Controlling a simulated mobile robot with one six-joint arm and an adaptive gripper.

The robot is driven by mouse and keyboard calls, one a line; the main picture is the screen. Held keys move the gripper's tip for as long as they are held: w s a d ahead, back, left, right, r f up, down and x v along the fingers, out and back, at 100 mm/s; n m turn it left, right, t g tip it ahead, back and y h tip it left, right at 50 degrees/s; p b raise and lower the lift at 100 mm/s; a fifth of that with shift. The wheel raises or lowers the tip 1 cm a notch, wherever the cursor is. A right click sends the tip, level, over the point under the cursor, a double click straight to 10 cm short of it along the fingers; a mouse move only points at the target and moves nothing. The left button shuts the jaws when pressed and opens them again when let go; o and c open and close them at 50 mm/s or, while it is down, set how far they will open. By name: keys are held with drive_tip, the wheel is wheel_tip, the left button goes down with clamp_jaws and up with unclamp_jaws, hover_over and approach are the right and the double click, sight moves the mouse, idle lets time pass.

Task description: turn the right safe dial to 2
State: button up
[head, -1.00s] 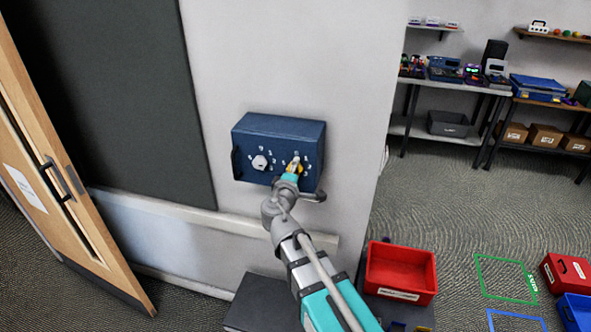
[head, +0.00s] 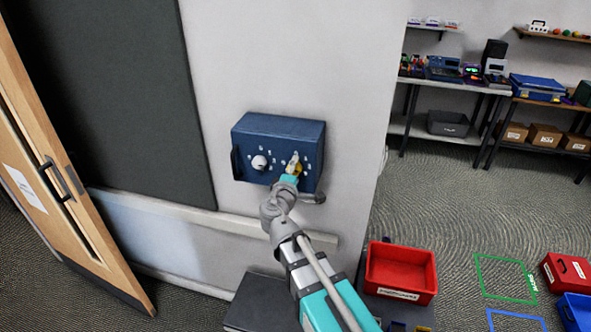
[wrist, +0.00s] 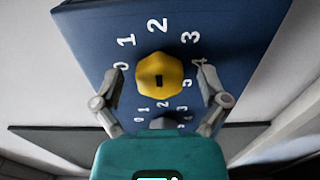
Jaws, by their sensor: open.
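The blue safe (head: 250,135) is fixed to the wall, with a white left dial (head: 260,162) and a yellow right dial (head: 298,168) on its front. In the wrist view the yellow right dial (wrist: 159,75) has white numbers around it, with 2 at the top. A dark slot shows near its middle; I cannot tell which number it points to. My gripper (wrist: 160,72) is open, one finger on each side of the yellow dial, with visible gaps. In the head view my gripper (head: 293,170) partly covers the dial. Another dial (wrist: 160,122) is partly hidden behind my gripper.
A dark board (head: 110,90) and a wooden door (head: 60,190) are to the left. A red bin (head: 400,272) stands at the lower right. Shelves with devices (head: 455,80) stand at the back right, with open carpet in front of them.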

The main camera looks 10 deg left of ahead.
drive_tip(key=s, duration=0.7)
drive_tip(key=shift+a, duration=0.25)
drive_tip(key=w+d+f+m+g+h, duration=0.1)
drive_tip(key=d+f+m+g+h, duration=0.3)
drive_tip(key=d, duration=0.6)
drive_tip(key=w+d+f+m+g+h, duration=0.1)
drive_tip(key=d+f+m+g, duration=0.4)
drive_tip(key=d, duration=0.5)
drive_tip(key=s+d+f+m+g+y, duration=0.6)
drive_tip(key=s+d+f+m+g, duration=0.2)
drive_tip(key=s+d+f+g, duration=0.1)
drive_tip(key=shift+s+d+f, duration=0.3)
drive_tip(key=shift+s+d, duration=0.45)
drive_tip(key=shift+d, duration=0.6)
